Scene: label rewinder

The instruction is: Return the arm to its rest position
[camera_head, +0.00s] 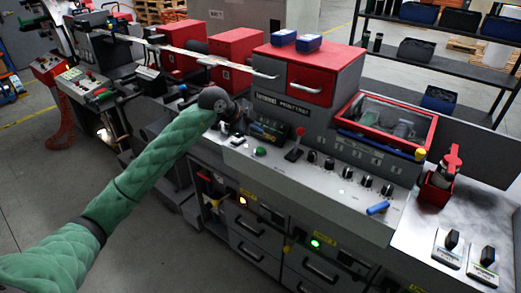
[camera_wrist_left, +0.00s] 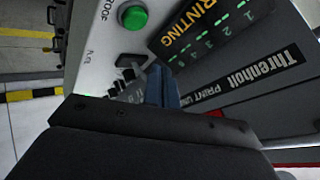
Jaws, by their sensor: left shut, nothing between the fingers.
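My left arm, in a green quilted sleeve, reaches in from the lower left in the head view. In the left wrist view the gripper's blue fingers (camera_wrist_left: 162,88) are together and empty, in front of the panel with the green button (camera_wrist_left: 133,17). Whether the fingertips touch the panel cannot be told. My right gripper is not in view.
Shelves with dark bins (camera_head: 415,50) are behind. Open floor (camera_head: 35,170) lies at the left.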

